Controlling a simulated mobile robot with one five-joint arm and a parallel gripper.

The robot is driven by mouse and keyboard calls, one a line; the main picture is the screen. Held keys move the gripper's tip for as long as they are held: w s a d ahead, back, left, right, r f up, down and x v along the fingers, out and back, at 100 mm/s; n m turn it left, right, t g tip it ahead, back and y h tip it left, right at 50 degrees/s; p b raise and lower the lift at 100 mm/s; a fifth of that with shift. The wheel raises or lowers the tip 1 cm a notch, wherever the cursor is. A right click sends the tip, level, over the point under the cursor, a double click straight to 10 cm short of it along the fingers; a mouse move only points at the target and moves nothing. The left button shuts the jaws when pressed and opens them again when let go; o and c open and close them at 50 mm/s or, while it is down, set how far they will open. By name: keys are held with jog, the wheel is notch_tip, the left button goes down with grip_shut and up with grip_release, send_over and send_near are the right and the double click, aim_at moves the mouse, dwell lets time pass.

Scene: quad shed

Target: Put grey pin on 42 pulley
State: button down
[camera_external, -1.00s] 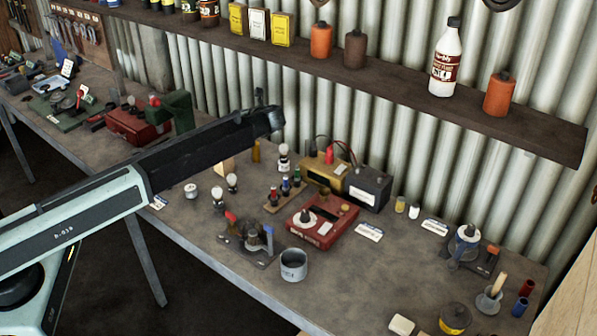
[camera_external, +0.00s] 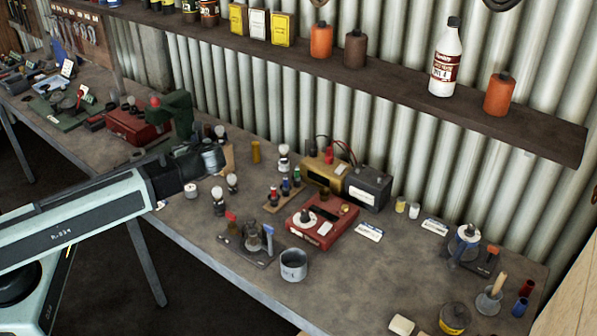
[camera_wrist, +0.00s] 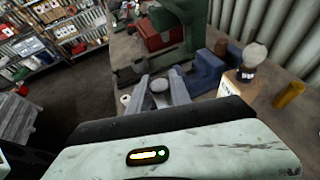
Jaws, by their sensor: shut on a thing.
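My gripper (camera_wrist: 161,91) has its two pale fingers closed around a small grey round-topped thing (camera_wrist: 158,85) in the wrist view. This looks like the grey pin, but only its top shows. In the external view my gripper (camera_external: 211,158) is over the bench, just right of the green vise-like tool (camera_external: 178,112), and the held thing cannot be made out. I cannot tell which thing is the 42 pulley; no number is readable. A white disc with a dark hub (camera_external: 303,219) sits on a red box (camera_external: 322,238).
Knob-topped pieces (camera_external: 218,205) stand right of my arm. A dark stand with tools (camera_external: 250,245) and a grey cup (camera_external: 293,265) are near the front edge. A yellow box (camera_external: 325,172) and dark box (camera_external: 368,188) stand behind. The bench's right middle is fairly clear.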

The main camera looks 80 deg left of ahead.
jog(key=b, duration=0.9)
send_over(190, 187)
notch_tip(190, 187, down, 8)
jog(key=shift+f, duration=0.25)
jog(key=shift+r+p, duration=0.25)
jog(key=shift+p, duration=0.2)
jog(key=shift+f, duration=0.2)
jog(key=c, duration=1.2)
grip_release()
jog(key=shift+r, duration=0.1)
jog(key=shift+d+r, duration=0.1)
jog(key=shift+r, duration=0.15)
jog(key=shift+p+v, duration=2.3)
jog(key=shift+v, duration=3.6)
jog(key=shift+f, duration=0.2)
